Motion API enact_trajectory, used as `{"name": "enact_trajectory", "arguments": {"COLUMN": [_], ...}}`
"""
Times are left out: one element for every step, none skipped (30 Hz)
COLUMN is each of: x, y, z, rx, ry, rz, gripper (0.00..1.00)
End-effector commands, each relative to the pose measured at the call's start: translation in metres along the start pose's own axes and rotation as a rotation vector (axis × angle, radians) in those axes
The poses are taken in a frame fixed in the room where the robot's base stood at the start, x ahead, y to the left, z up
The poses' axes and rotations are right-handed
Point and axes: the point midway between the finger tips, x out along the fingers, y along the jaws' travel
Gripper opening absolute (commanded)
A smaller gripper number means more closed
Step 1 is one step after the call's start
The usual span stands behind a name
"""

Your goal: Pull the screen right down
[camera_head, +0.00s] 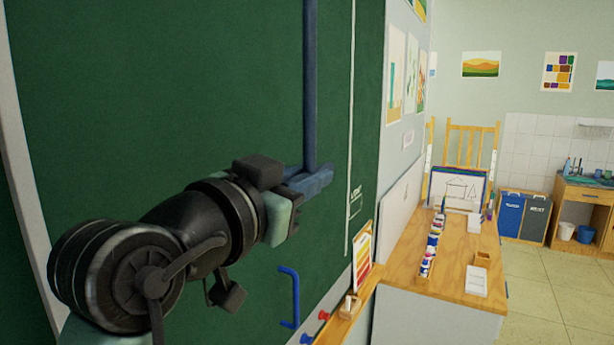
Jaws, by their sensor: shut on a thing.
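My gripper (300,186) is in front of the green board (150,90), near the middle of the view. It is shut on the blue bar (310,80), around its lower end. The bar runs upright from there and leaves the top of the view. I see no screen that I can tell apart from the board; whatever the bar's top end meets is out of view. My arm hides the board's lower left part.
A blue hooked handle (290,297) shows below my gripper. A wooden ledge (345,322) runs along the board's foot. A wooden table (450,250) with paint pots (432,245) stands to the right. Open floor (560,290) lies beyond, near blue and grey bins.

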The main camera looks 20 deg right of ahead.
Motion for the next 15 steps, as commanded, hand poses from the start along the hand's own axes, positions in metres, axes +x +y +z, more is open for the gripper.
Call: {"name": "enact_trajectory", "arguments": {"x": [0.001,0.001,0.001,0.001,0.001,0.001,0.001,0.001,0.001,0.001,0.001,0.001,0.001,0.001,0.001], "y": [0.003,0.003,0.004,0.005,0.006,0.008,0.009,0.01,0.012,0.013,0.015,0.017,0.019,0.021,0.023], "z": [0.005,0.008,0.013,0.017,0.022,0.029,0.035,0.042,0.051,0.059,0.068,0.079,0.088,0.097,0.109], "rx": [0.002,0.001,0.001,0.001,0.0,-0.001,-0.001,-0.001,-0.002,-0.002,-0.002,-0.002,-0.002,-0.002,-0.002], "ry": [-0.001,-0.001,-0.002,-0.002,-0.002,-0.002,-0.002,-0.002,-0.002,-0.002,-0.002,-0.003,-0.003,-0.003,-0.003], "rz": [0.004,0.004,0.005,0.005,0.005,0.005,0.005,0.005,0.005,0.005,0.005,0.005,0.005,0.005,0.005], "gripper": [0.0,0.0,0.0,0.0,0.0,0.0,0.0,0.0,0.0,0.0,0.0,0.0,0.0,0.0,0.0]}}
